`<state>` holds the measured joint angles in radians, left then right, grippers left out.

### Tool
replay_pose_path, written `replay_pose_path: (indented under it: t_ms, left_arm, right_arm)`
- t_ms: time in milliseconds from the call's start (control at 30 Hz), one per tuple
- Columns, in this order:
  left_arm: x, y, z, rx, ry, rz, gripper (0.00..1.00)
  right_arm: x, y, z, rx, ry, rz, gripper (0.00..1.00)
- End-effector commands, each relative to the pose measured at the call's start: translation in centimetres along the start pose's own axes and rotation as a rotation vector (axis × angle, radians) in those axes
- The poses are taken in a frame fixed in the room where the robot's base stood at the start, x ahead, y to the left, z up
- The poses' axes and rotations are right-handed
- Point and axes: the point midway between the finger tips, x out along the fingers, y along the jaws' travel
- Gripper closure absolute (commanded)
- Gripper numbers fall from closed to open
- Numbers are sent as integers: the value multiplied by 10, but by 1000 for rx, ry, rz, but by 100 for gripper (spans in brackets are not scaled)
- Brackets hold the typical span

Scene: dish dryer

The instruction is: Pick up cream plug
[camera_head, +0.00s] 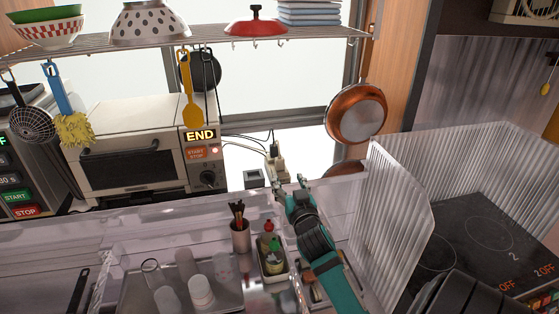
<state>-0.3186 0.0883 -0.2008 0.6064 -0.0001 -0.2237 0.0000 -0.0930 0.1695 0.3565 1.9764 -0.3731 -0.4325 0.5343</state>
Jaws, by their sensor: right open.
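The cream plug (279,165) stands behind the clear dryer wall, near the middle of the view, beside dark cords. My right gripper (291,183) reaches up from the lower right on a teal arm. Its fingers are open and point toward the plug, just below and slightly right of it. The fingers look empty. I cannot tell whether a fingertip touches the plug. My left gripper is not in view.
A small grey box (254,179) sits left of the plug. The toaster oven (130,155) stands further left. Clear ribbed panels (400,205) rise at the right. A utensil cup (240,236) and a bottle caddy (273,262) stand near my arm. A copper pan (357,112) hangs above right.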

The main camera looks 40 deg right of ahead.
Motion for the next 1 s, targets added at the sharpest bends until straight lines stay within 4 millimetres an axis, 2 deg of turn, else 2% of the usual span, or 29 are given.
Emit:
replay_pose_path:
  t_ms: [33,133,300,433,600,700,1000]
  left_arm:
    - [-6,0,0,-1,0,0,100]
    - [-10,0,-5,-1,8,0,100]
    - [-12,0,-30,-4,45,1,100]
    - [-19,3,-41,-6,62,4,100]
    - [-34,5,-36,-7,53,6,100]
    - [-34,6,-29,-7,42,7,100]
    - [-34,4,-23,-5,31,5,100]
  right_arm:
    - [12,0,-4,0,0,0,46]
    - [28,0,-3,0,0,0,46]
    - [42,0,-1,0,0,0,46]
    - [51,-1,-5,-1,0,0,46]
    - [76,-3,-11,1,-1,0,46]
    - [88,-3,-8,-1,0,0,46]
    - [94,-3,-5,0,-1,-1,46]
